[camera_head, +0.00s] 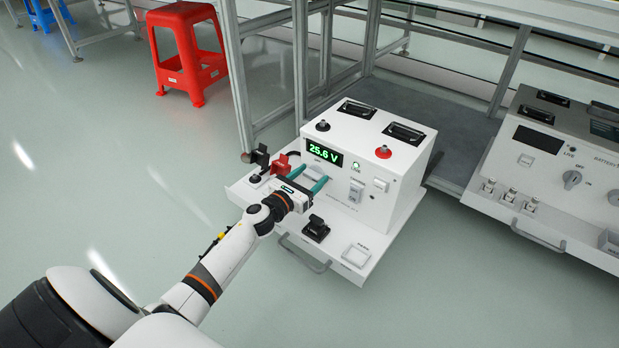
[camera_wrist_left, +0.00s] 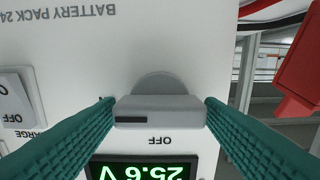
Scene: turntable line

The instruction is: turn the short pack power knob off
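The near pack (camera_head: 385,190) is a white case with a lit green 25.6 V display (camera_head: 325,152); the display also shows upside down in the left wrist view (camera_wrist_left: 145,170). Its grey power knob (camera_wrist_left: 160,108) lies between my left gripper's teal fingers. The knob's bar runs across the wrist picture, at right angles to the direction of the OFF label (camera_wrist_left: 160,140), with a dark mark at its left end. My left gripper (camera_wrist_left: 160,112) has its fingertips against both bar ends; it also shows in the head view (camera_head: 313,177). My right gripper is out of view.
Red and black connectors (camera_head: 281,164) stand close left of my left gripper. A black latch (camera_head: 316,228) and a white button (camera_head: 356,255) sit on the front shelf. A second pack (camera_head: 540,150) with its own knob (camera_head: 572,179) stands right. A red stool (camera_head: 186,50) is behind.

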